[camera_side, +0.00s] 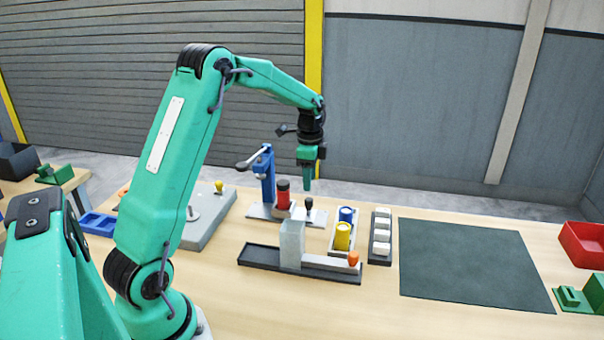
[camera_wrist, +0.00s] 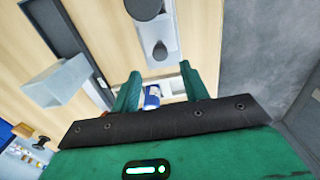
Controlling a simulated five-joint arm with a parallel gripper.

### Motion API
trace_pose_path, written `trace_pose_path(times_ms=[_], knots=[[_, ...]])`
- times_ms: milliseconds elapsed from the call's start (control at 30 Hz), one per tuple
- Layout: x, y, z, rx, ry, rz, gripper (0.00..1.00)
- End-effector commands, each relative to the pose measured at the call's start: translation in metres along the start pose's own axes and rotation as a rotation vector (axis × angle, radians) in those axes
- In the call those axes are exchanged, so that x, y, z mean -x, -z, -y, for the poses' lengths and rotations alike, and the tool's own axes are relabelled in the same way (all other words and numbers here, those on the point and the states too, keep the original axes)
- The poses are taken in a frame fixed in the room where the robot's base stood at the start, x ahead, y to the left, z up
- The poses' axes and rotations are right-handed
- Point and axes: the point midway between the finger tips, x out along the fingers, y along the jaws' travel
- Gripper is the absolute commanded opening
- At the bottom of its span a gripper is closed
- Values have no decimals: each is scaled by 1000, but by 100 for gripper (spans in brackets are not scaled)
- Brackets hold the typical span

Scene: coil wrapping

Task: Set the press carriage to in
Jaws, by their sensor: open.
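The blue press (camera_side: 267,178) stands upright on a light base plate (camera_side: 258,211) behind the middle of the bench, with a lever at its top. A red cylinder with a black top (camera_side: 283,196) stands beside the post. A black knob (camera_side: 309,204), apparently the press carriage's handle, stands to its right; the knob also shows in the wrist view (camera_wrist: 160,50) on a pale strip. Whether the carriage is in or out is unclear. My gripper (camera_side: 307,186) points down above the knob, apart from it. In the wrist view its green fingers (camera_wrist: 160,71) are spread and empty.
Right of the press, a pale tray holds a blue cylinder (camera_side: 347,215) and a yellow cylinder (camera_side: 342,236). In front lies a dark rail (camera_side: 262,256) with a translucent block (camera_side: 292,244). A dark mat (camera_side: 465,262) lies bare to the right. A red bin (camera_side: 585,245) stands far right.

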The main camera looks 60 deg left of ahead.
Motion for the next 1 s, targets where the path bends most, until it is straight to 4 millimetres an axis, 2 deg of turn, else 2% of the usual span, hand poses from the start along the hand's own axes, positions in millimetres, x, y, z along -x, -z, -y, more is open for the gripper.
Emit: trace_pose_path(times_ms=[267, 700, 1000], knots=[[0, 0, 0, -21, 1, 0, 45], [-1, 0, 0, -350, 0, 0, 45], [-2, 0, 0, -395, 0, 0, 45]])
